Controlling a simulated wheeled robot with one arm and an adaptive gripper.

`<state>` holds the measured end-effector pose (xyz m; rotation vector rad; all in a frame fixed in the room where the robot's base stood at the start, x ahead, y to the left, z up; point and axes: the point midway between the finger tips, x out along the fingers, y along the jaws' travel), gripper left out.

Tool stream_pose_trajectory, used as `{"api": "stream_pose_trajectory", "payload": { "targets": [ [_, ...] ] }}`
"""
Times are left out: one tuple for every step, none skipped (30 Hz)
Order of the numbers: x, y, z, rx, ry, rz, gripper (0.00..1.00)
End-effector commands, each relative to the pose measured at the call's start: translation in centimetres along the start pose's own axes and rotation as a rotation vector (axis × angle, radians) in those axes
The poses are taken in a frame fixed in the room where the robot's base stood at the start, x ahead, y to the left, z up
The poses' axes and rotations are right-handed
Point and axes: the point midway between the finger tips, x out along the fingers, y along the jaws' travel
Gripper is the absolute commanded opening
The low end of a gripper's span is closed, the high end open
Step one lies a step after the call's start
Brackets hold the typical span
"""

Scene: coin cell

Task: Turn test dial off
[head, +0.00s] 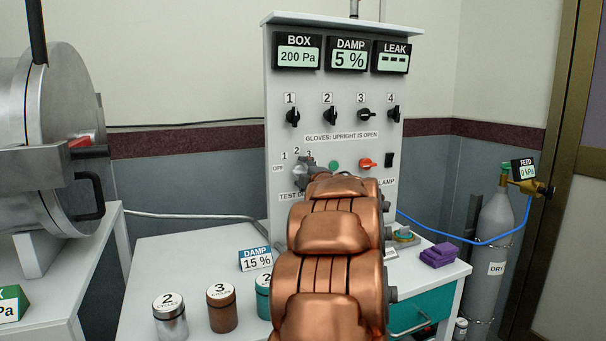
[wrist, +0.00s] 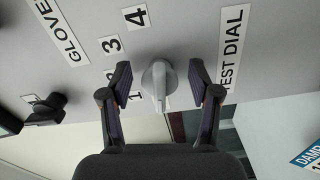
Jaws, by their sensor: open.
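The test dial (wrist: 158,84) is a light grey knob on the panel, seen close in the wrist view. Its narrow end points toward the bottom of that picture. My gripper (wrist: 159,84) is open, with one dark finger on each side of the dial and a visible gap on both sides. The TEST DIAL label (wrist: 234,48) is right of it, and the numbers (wrist: 110,46) are to its left, one partly behind a finger. In the head view the OFF label (head: 278,168) is left of the dial's place, but my copper arm and gripper hide the dial.
The upright panel (head: 285,100) carries several black glove knobs (head: 328,113), a green button (head: 334,164), a red-orange switch (head: 367,162) and displays. The table (head: 185,252) below holds lidded jars (head: 221,308), a DAMP card (head: 255,258) and purple blocks (head: 439,255). A DRY cylinder (head: 494,250) stands right.

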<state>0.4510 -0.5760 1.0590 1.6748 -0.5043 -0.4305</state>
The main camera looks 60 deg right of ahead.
Motion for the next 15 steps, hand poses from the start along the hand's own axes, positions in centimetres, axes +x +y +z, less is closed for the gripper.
{"api": "stream_pose_trajectory", "payload": {
  "targets": [
    [0.0, 0.0, 0.0, 0.0, 0.0, 0.0, 0.62],
    [0.0, 0.0, 0.0, 0.0, 0.0, 0.0, 0.62],
    [0.0, 0.0, 0.0, 0.0, 0.0, 0.0, 0.62],
    [0.0, 0.0, 0.0, 0.0, 0.0, 0.0, 0.62],
    [-0.1, 0.0, 0.0, 0.001, -0.001, 0.0, 0.62],
    [-0.2, 0.0, 0.0, 0.0, -0.001, 0.001, 0.62],
    [-0.3, 0.1, 0.0, 0.001, -0.001, 0.001, 0.62],
    [-0.4, 0.1, 0.1, 0.001, -0.001, 0.001, 0.62],
    [-0.7, 0.1, 0.1, 0.001, -0.002, 0.001, 0.62],
    [-1.0, 0.1, 0.1, 0.001, -0.003, 0.0, 0.62],
    [-1.3, 0.1, 0.1, 0.001, -0.003, 0.0, 0.62],
    [-1.8, 0.1, 0.1, 0.001, -0.004, 0.0, 0.62],
    [-2.1, 0.1, 0.1, 0.0, -0.005, 0.0, 0.62],
    [-2.5, 0.1, 0.1, 0.0, -0.005, 0.0, 0.62],
    [-3.1, 0.1, 0.1, 0.0, -0.004, 0.001, 0.62]
  ]
}}
